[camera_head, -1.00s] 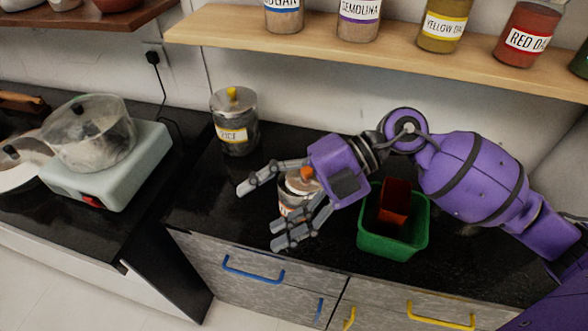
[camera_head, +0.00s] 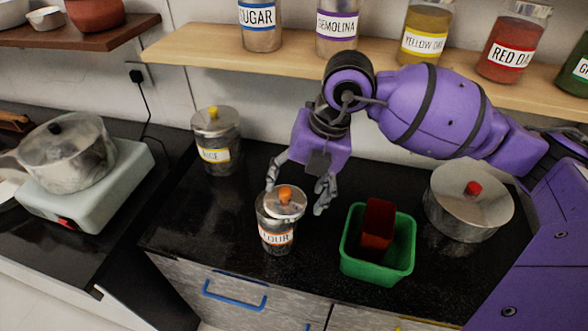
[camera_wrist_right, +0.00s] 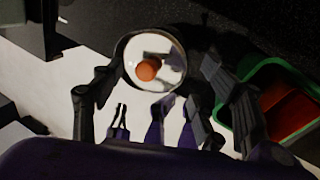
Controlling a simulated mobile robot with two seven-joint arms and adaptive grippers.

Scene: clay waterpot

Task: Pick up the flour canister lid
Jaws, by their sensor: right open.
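The flour canister (camera_head: 277,236) stands upright on the black counter. Its metal lid (camera_head: 271,208) with an orange knob (camera_head: 285,193) is on top. My right gripper (camera_head: 298,196) is open, with its fingers pointing down just behind and beside the lid. In the right wrist view, the round lid (camera_wrist_right: 167,80) and its orange knob (camera_wrist_right: 147,70) show between and ahead of the spread fingers (camera_wrist_right: 160,95). I cannot tell whether a finger touches the lid. My left gripper is not in view.
A green bin (camera_head: 350,262) with a red box (camera_head: 377,226) in it stands close to the right. A pot (camera_head: 466,213) with a red knob is further right. The rice canister (camera_head: 217,148) stands behind left. A shelf (camera_head: 190,48) with jars hangs above.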

